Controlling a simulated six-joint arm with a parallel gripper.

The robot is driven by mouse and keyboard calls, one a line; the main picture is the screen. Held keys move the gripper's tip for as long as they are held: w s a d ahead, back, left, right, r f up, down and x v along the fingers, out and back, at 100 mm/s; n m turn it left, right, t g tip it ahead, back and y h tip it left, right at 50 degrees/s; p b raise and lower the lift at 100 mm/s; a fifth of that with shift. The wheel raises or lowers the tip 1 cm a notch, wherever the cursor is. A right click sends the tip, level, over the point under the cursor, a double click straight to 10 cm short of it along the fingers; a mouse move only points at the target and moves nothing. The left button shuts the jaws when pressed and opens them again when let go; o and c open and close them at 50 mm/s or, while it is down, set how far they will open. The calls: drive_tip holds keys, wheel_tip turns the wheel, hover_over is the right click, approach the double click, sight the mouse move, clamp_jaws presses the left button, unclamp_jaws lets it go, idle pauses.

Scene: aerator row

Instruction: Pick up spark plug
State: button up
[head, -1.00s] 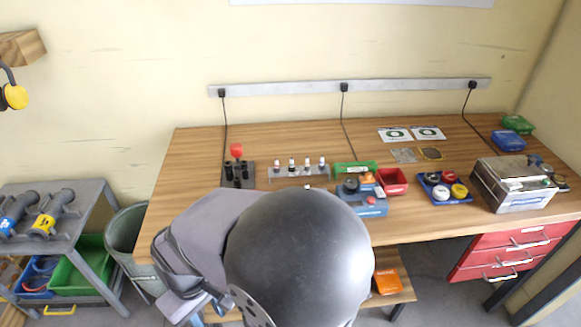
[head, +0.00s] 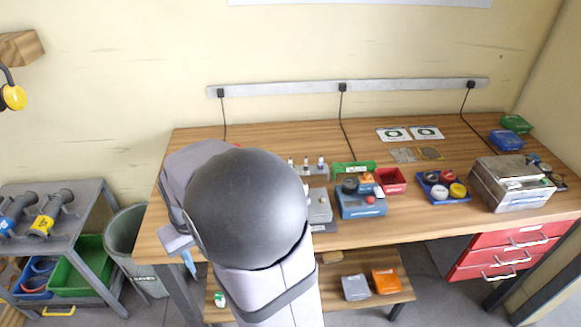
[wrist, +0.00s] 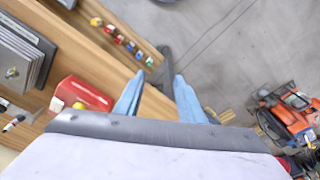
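A row of small white-and-dark upright pieces that look like spark plugs (head: 306,165) stands in a grey rack (head: 318,176) on the bench in the head view. My arm hides the rack's left part. In the wrist view, a small white-and-dark piece (wrist: 14,123) lies at the far left; I cannot tell whether it is a spark plug. My gripper (wrist: 160,75) is open, with two light blue fingers apart and nothing clearly held. A dark grey object shows beyond the fingertips. In the head view, a light blue finger shows near the bench's front edge, left of my arm.
On the bench (head: 240,134) stand a blue device (head: 350,207), a red bin (head: 391,184), a blue tray (head: 428,181) of round caps and a metal box (head: 512,190). A shelf with grey and orange boxes (head: 386,281) is below. The bench's back left is clear.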

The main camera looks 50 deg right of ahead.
drive_tip(key=w+d+m, duration=0.1)
drive_tip(key=w+d, duration=0.1)
drive_tip(key=d, duration=0.3)
drive_tip(key=w+d+r+m, duration=0.1)
drive_tip(key=w+d, duration=0.2)
drive_tip(key=d, duration=0.3)
drive_tip(key=w+d+r+m+t+h, duration=0.1)
drive_tip(key=w+d, duration=0.1)
drive_tip(key=d, duration=0.4)
drive_tip(key=shift+w+r, duration=0.25)
drive_tip(key=shift+m+t+h, duration=0.4)
drive_tip(key=shift+m, duration=0.5)
drive_tip(key=d, duration=0.6)
drive_tip(key=d+r, duration=0.1)
drive_tip(key=d, duration=0.3)
drive_tip(key=shift+w, duration=0.2)
drive_tip(key=s+d+r+m+h, duration=0.1)
drive_tip(key=s+d+m, duration=0.15)
drive_tip(key=d, duration=0.95)
drive_tip(key=shift+n, duration=0.35)
drive_tip(key=shift+d+p+x, duration=0.1)
drive_tip(key=shift+p+x, duration=0.85)
drive_tip(key=shift+x, duration=0.8)
drive_tip(key=shift+d+p+x, duration=0.15)
drive_tip(key=shift+p+x, duration=0.8)
drive_tip(key=shift+x, duration=0.85)
drive_tip(key=shift+s, duration=0.1)
drive_tip(key=shift+c, duration=0.6)
drive_tip(key=shift+r, duration=0.1)
clamp_jaws()
